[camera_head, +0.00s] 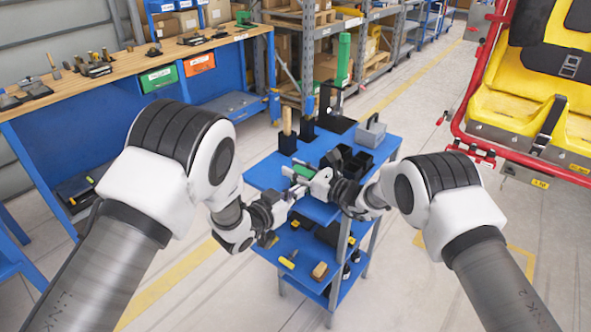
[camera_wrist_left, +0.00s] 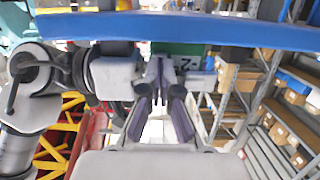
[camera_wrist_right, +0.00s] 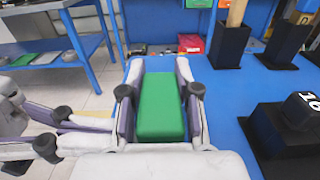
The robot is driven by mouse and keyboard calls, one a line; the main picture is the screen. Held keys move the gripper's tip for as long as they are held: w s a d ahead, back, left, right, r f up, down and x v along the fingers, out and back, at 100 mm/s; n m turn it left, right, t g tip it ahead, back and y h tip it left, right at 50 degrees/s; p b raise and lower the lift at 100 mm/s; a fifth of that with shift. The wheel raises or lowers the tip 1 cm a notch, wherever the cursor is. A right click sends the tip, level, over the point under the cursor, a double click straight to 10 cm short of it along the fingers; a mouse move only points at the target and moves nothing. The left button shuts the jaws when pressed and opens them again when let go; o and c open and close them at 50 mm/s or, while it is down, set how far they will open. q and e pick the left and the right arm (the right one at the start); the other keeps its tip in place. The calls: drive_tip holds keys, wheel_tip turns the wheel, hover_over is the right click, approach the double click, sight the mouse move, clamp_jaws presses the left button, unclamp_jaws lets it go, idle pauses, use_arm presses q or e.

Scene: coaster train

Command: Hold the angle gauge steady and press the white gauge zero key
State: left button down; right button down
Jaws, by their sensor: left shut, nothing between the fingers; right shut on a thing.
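The angle gauge is a green block (camera_wrist_right: 160,105) between the two fingers of my right gripper (camera_wrist_right: 160,92), which is shut on it. In the head view the green gauge (camera_head: 303,171) is small and partly covered by my right gripper (camera_head: 312,178), above the blue cart top. In the left wrist view a dark display with light marks (camera_wrist_left: 187,63) shows behind my left fingertips. My left gripper (camera_wrist_left: 160,70) is shut and empty, its tips close in front of the gauge; I cannot tell whether they touch it. I cannot make out the white zero key.
The blue cart (camera_head: 268,172) carries black holders with wooden handles (camera_head: 287,130), black bins (camera_head: 355,160) and a grey box (camera_head: 370,131). Its lower shelf holds small tools. A workbench (camera_head: 150,68) stands left; a yellow ride seat (camera_head: 530,90) with a red frame is right.

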use_arm(q)
drive_tip(key=shift+f+v, duration=0.15)
drive_tip(key=shift+v, duration=0.7)
drive_tip(key=shift+f+v, duration=0.2)
drive_tip(key=shift+v, duration=0.65)
drive_tip(key=shift+f+v, duration=0.15)
drive_tip(key=shift+v, duration=0.7)
use_arm(e)
drive_tip(key=c, duration=0.7)
unclamp_jaws()
drive_tip(key=shift+c, duration=0.2)
